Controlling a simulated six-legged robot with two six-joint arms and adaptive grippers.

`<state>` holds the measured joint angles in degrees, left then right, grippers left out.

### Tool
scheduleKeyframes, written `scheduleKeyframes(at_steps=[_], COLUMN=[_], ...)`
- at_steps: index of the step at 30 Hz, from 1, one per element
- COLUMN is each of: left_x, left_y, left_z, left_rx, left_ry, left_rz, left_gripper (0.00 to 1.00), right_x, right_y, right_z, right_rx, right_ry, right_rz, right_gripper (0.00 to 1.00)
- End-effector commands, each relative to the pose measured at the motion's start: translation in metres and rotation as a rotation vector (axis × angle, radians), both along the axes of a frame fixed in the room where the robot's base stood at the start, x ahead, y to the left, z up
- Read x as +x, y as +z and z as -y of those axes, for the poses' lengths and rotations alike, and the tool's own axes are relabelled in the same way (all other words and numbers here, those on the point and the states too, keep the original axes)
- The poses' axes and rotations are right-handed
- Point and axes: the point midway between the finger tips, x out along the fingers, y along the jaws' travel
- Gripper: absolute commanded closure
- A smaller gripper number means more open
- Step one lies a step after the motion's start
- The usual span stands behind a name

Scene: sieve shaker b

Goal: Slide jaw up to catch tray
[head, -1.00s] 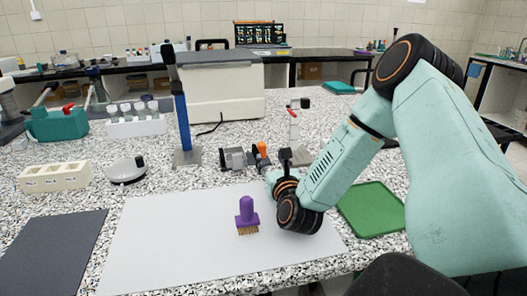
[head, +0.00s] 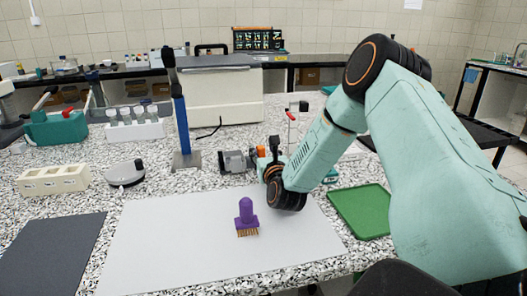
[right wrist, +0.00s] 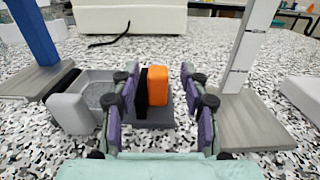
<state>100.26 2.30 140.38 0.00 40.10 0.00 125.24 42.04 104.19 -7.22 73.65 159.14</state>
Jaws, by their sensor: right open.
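An orange block (right wrist: 157,86) stands upright against a black plate (right wrist: 141,92) on a dark grey base; I take this to be the jaw. Left of it lies a grey open box with a speckled inside (right wrist: 100,92), probably the catch tray, with a grey rounded end. In the head view the orange top (head: 261,151) and grey box (head: 236,160) show behind the mat. My right gripper (right wrist: 160,80) is open and empty, its fingers on either side of the orange block in the picture; contact cannot be told. In the head view its wrist hides most of it. My left gripper is out of view.
A blue post (head: 182,125) on a grey foot stands left of the box. A pale post (right wrist: 245,55) on a grey foot stands close right. A purple brush (head: 246,217) stands on the white mat (head: 170,235). A green tray (head: 362,210) lies right. Much of the mat is clear.

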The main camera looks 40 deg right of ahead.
Motion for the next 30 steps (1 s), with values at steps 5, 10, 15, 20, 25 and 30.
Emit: scheduleKeyframes(at_steps=[5,10,15,20,25,30], left_x=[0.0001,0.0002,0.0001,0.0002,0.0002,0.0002], left_y=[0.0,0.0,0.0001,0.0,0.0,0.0], left_z=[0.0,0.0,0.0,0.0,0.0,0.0], left_rx=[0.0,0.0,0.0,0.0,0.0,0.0], left_ry=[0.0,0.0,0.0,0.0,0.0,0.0], left_rz=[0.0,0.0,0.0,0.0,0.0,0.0], left_gripper=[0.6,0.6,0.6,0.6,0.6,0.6], right_x=[0.0006,0.0005,0.0004,0.0002,0.0003,0.0003], right_y=[0.0001,0.0003,0.0003,0.0,-0.0001,-0.0002], right_z=[0.0001,0.0002,0.0002,0.0006,0.0004,0.0004], right_rx=[0.0,0.0,0.0,0.0,0.0,0.0], right_ry=[0.0,0.0,0.0,-0.001,0.0,-0.001], right_rz=[0.0,0.001,0.001,0.0,0.0,-0.001], right_gripper=[0.59,0.73,0.88,1.0,1.0,1.0])
